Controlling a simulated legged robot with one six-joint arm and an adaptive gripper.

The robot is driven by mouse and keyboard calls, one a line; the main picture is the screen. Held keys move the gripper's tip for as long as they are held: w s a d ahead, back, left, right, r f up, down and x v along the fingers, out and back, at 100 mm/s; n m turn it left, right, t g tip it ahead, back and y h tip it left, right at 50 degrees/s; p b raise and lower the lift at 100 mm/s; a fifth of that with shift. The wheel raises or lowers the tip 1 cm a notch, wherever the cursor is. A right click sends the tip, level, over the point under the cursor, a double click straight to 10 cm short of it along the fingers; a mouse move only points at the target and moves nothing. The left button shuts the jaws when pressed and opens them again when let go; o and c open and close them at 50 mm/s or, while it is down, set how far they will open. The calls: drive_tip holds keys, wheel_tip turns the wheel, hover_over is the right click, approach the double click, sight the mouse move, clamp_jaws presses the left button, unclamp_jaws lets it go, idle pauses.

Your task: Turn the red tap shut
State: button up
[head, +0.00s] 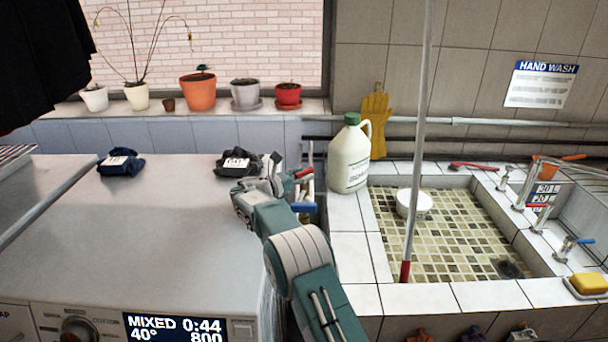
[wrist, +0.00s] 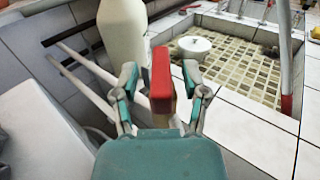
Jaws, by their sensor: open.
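The red tap handle (head: 304,173) stands at the wall between the washing machine and the tiled sink. In the wrist view the red handle (wrist: 161,78) is a thick upright block in the middle, between my two fingers. My gripper (head: 283,172) is open, and in the wrist view its fingers (wrist: 160,92) stand one on each side of the handle, with a gap visible on both sides. A blue-handled tap (head: 303,207) sits just below the red one in the head view. My gripper and arm partly hide the pipework behind.
A white jug (head: 349,158) with a green cap stands close right of the tap. A pole (head: 418,140) leans across the sink (head: 375,180). Dark cloth bundles (head: 121,163) lie on the washing machine (head: 170,220).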

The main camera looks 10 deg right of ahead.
drive_tip(key=shift+w+d, duration=0.15)
drive_tip(key=shift+d, duration=0.15)
clamp_jaws()
drive_tip(key=shift+r+m+g+h, duration=0.1)
drive_tip(key=shift+m+g+h, duration=0.4)
drive_tip(key=shift+m+g, duration=0.4)
unclamp_jaws()
drive_tip(key=shift+w, duration=0.1)
drive_tip(key=shift+a, duration=0.1)
